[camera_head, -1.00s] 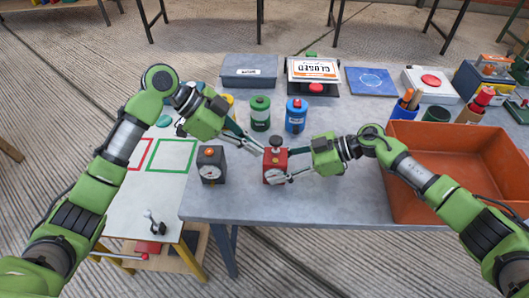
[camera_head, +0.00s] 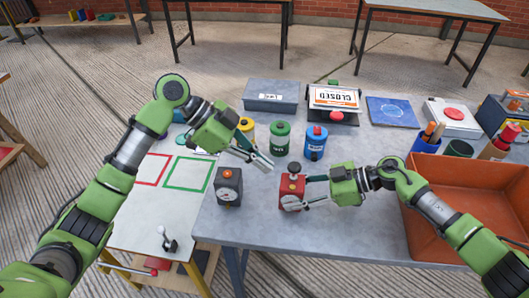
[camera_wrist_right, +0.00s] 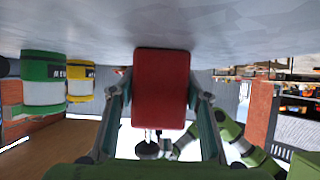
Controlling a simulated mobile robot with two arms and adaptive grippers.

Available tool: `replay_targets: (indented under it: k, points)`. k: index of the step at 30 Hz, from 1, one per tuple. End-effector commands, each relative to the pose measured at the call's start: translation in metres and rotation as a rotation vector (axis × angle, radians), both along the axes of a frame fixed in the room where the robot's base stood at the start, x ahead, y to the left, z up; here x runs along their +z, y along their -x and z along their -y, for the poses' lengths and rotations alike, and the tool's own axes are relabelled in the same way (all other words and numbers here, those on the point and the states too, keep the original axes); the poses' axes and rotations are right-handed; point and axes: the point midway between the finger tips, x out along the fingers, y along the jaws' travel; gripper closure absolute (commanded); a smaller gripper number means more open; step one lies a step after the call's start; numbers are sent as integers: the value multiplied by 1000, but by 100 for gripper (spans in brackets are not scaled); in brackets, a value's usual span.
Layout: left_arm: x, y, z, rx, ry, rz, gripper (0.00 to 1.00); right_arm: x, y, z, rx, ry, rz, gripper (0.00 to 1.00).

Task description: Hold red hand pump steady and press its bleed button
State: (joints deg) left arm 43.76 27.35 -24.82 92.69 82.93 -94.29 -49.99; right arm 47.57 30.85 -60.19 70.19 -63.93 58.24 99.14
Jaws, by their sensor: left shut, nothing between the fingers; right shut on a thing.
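The red hand pump (camera_head: 291,188) stands upright on the grey table, with a dark knob (camera_head: 294,168) on top and a pale round dial on its front. My right gripper (camera_head: 306,194) comes in from the right and is shut on the pump's sides. In the right wrist view the red body (camera_wrist_right: 162,88) sits between the two fingers. My left gripper (camera_head: 269,165) is shut and empty, up and to the left of the pump, apart from it. I cannot make out the bleed button clearly.
A dark box with a dial and orange top (camera_head: 228,188) stands left of the pump. Green (camera_head: 280,139), blue (camera_head: 316,144) and yellow (camera_head: 246,127) canisters stand behind. An orange bin (camera_head: 440,250) is at right. The table in front of the pump is bare.

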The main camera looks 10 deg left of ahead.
Motion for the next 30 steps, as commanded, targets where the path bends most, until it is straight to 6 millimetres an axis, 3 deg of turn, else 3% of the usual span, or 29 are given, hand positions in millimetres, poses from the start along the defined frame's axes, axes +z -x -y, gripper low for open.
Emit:
replay_targets:
  k: [1,3,16,30]
  points:
    - [0,0,0,0,0,0,100,-1,-1,1,-2,3,1,53]
    - [0,0,0,0,0,0,100,-1,-1,1,-2,3,1,36]
    - [0,0,0,0,0,0,100,2,-1,6,-2,2,1,36]
    - [0,0,0,0,0,0,100,45,-1,85,-4,3,2,36]
